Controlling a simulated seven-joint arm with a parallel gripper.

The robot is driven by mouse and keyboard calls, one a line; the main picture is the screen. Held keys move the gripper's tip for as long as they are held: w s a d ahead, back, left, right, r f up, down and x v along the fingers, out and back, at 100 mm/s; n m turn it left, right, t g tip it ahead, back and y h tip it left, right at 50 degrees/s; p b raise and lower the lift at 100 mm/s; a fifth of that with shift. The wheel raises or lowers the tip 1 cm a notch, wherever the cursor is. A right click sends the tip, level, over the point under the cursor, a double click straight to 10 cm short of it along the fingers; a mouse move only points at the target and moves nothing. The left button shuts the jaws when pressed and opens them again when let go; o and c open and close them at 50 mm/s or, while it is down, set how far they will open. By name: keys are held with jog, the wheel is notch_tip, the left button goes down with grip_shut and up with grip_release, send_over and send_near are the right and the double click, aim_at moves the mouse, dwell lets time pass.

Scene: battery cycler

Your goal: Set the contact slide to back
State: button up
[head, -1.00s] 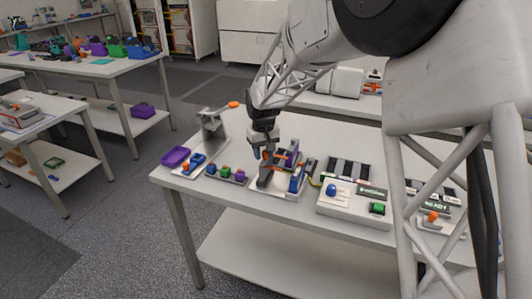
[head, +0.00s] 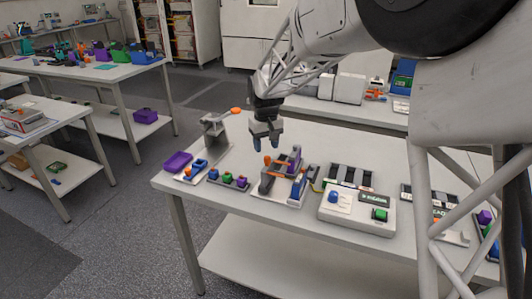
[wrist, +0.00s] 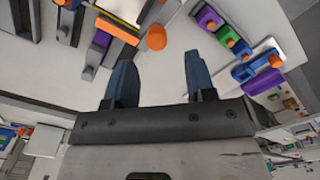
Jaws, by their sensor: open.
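The contact fixture (head: 268,183) stands on a pale base plate near the middle of the bench, with grey, blue and purple parts. An orange knob (head: 267,160) sticks up from it; which part is the contact slide, and its exact position, I cannot tell. In the wrist view the orange knob (wrist: 156,37) shows above and between the fingertips, beside an orange bar (wrist: 117,29). My gripper (head: 266,146) is above the knob, apart from it. Its two blue-grey fingers are spread and empty, as they also show in the wrist view (wrist: 158,75).
To the left are a row of coloured blocks (head: 228,180), a purple tray (head: 178,161) and a grey stand with an orange-tipped lever (head: 213,127). To the right is a white console (head: 355,215) with blue and green buttons, below a dark slotted rack (head: 351,177). Bare bench lies behind.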

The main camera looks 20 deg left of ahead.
jog(key=shift+r, duration=1.15)
jog(key=shift+d+r, duration=0.1)
jog(key=shift+d, duration=0.1)
jog(key=s+d+r+m, duration=0.1)
jog(key=s+d+r, duration=0.25)
jog(key=d, duration=0.65)
jog(key=s+d+r+m+t, duration=0.1)
jog(key=s+d+r+m, duration=0.15)
jog(key=s+d, duration=0.45)
jog(key=s+d+r+m, duration=0.1)
jog(key=s+d+r, duration=0.15)
jog(key=d, duration=0.95)
jog(key=s+d+f+m, duration=0.1)
jog(key=s+d+m, duration=0.1)
jog(key=s+d, duration=0.7)
jog(key=s+d+f+m+t, duration=0.1)
jog(key=s+d+f+m, duration=0.1)
jog(key=s+d, duration=0.8)
jog(key=s, duration=0.5)
jog(key=shift+f+m+t, duration=0.3)
jog(key=shift+m, duration=0.05)
